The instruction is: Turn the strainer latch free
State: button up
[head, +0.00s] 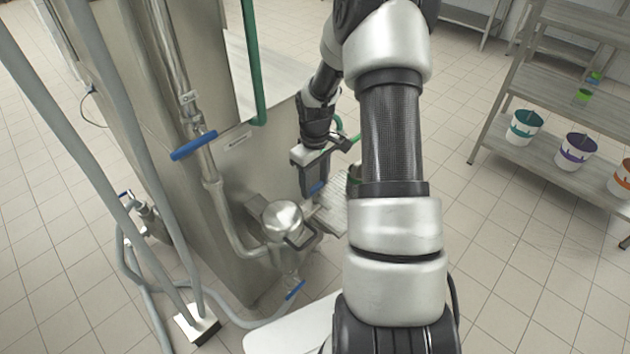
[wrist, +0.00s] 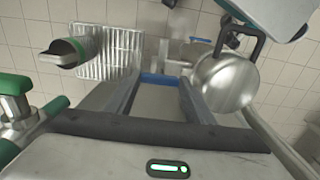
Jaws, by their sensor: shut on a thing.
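The strainer is a round, domed steel housing (head: 283,217) low on the machine's side, and it also shows at right in the wrist view (wrist: 226,80). A black loop handle (head: 299,240) is on its front. My gripper (head: 315,188) points down just right of the dome. A blue bar (wrist: 162,78) lies across between my fingertips, and the gripper is shut on it. I take this bar to be the latch; its mounting is hidden by the fingers. The fingers stand beside the dome, apart from it in the wrist view.
A blue valve handle (head: 194,145) sits on the pipe above, another (head: 295,289) below the strainer. A ribbed metal grate (wrist: 108,52) and a green-banded cylinder (wrist: 66,52) are close by. Grey hoses (head: 95,170) hang at left. A shelf with buckets (head: 524,127) stands right; floor between is clear.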

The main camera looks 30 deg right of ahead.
aim_at(315, 186)
dwell(0.3)
jog(key=o, duration=1.1)
jog(key=shift+c, duration=0.2)
jog(key=shift+r, duration=0.15)
notch_tip(315, 186, up, 17)
jog(key=p, duration=0.3)
jog(key=shift+r, duration=0.1)
